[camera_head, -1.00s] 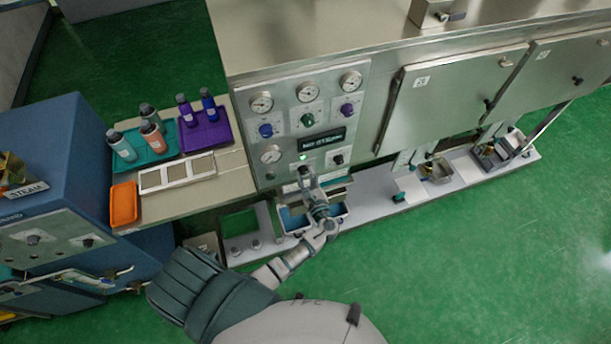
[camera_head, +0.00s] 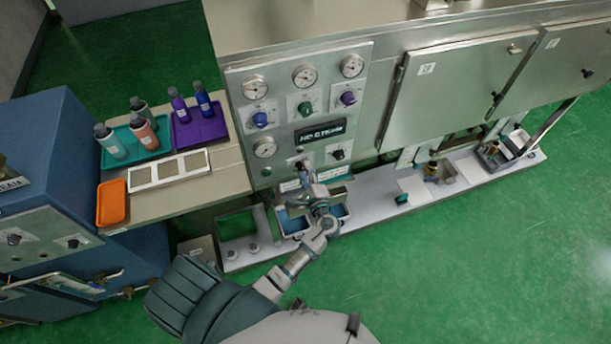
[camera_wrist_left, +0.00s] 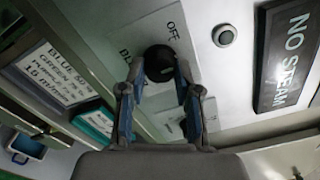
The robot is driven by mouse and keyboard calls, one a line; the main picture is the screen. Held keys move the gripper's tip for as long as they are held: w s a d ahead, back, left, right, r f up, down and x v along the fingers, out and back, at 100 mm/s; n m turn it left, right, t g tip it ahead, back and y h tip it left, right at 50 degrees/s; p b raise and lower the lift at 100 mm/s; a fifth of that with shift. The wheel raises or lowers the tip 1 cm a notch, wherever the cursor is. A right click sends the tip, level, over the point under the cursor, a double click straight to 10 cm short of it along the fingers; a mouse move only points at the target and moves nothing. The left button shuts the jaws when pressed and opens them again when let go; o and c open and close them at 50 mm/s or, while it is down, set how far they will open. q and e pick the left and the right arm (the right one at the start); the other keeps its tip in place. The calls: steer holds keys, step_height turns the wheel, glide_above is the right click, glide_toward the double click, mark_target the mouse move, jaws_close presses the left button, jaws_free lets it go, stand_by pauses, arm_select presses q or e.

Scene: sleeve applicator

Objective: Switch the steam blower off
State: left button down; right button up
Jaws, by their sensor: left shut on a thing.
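The steam blower's black knob (camera_wrist_left: 158,60) sits on a pale plate marked OFF (camera_wrist_left: 173,30) on the steel panel. My left gripper (camera_wrist_left: 155,85) has its two blue-padded fingers on either side of this knob and is shut on it. In the head view the left gripper (camera_head: 304,176) is at the lower middle of the panel and mostly hides the knob. A dark display (camera_wrist_left: 294,58) beside it reads NO STEAM. The round lamp (camera_wrist_left: 224,36) between them looks unlit. The knob's exact pointing direction is hard to tell. My right gripper is not in view.
Gauges and coloured knobs (camera_head: 307,107) fill the panel above, and another black knob (camera_head: 338,154) is to the right. Below are blue-lined bins (camera_head: 291,221) and a low shelf. Bottles stand on teal and purple trays (camera_head: 205,128) at left. Green floor lies open at right.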

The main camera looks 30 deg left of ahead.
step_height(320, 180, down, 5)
steer(key=b, duration=0.4)
arm_select(q)
steer(key=shift+n+b, duration=2.35)
steer(key=shift+n, duration=2.25)
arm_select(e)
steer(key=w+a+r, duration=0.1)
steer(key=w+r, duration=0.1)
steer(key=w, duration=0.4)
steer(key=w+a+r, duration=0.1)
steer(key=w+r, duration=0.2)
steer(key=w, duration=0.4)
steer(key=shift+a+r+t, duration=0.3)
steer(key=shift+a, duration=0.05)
arm_select(q)
steer(key=c, duration=0.8)
jaws_free()
steer(key=v, duration=1.2)
